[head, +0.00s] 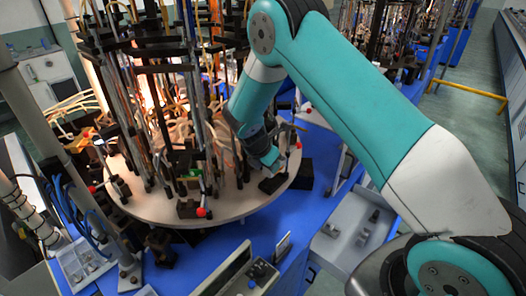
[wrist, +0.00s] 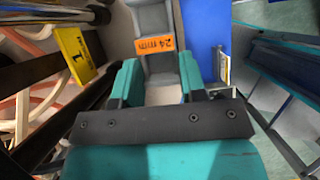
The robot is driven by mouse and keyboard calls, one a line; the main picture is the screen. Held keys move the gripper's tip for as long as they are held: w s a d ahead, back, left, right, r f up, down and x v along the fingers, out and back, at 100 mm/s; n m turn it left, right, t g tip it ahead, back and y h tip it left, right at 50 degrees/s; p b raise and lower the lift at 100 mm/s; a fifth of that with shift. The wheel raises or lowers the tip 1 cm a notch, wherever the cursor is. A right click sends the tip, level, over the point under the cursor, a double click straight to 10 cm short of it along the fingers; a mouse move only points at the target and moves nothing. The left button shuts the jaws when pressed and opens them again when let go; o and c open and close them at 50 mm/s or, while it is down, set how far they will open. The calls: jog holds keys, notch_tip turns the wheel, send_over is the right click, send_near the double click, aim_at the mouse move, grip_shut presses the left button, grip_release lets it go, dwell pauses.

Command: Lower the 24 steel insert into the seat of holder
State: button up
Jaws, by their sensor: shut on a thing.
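My gripper (wrist: 158,80) is shut on a grey steel piece (wrist: 158,64), the 24 steel insert, with its teal fingers on either side. An orange label (wrist: 160,45) reading "24 mm" shows just beyond the fingertips. In the head view my gripper (head: 268,158) points down over the right edge of the round table, close above dark blocks there. The held insert is too small to make out in that view. The holder's seat is not clearly visible, and I cannot tell whether the insert touches it.
The round table (head: 235,205) carries a dense ring of upright rods, hoses and glowing burners left of my gripper. A black block (head: 303,175) stands just right of my gripper. Blue bench surface (head: 190,270) lies in front.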

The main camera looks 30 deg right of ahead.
aim_at(265, 173)
jog(key=shift+w+r, duration=0.1)
jog(key=shift+w, duration=0.2)
jog(key=shift+f+b, duration=1.55)
jog(key=shift+f, duration=0.4)
jog(key=shift+f+b, duration=0.6)
jog(key=shift+f, duration=0.6)
dwell(1.0)
jog(key=o, duration=1.1)
jog(key=shift+f, duration=0.1)
jog(key=shift+r+p, duration=1.7)
jog(key=shift+r, duration=0.65)
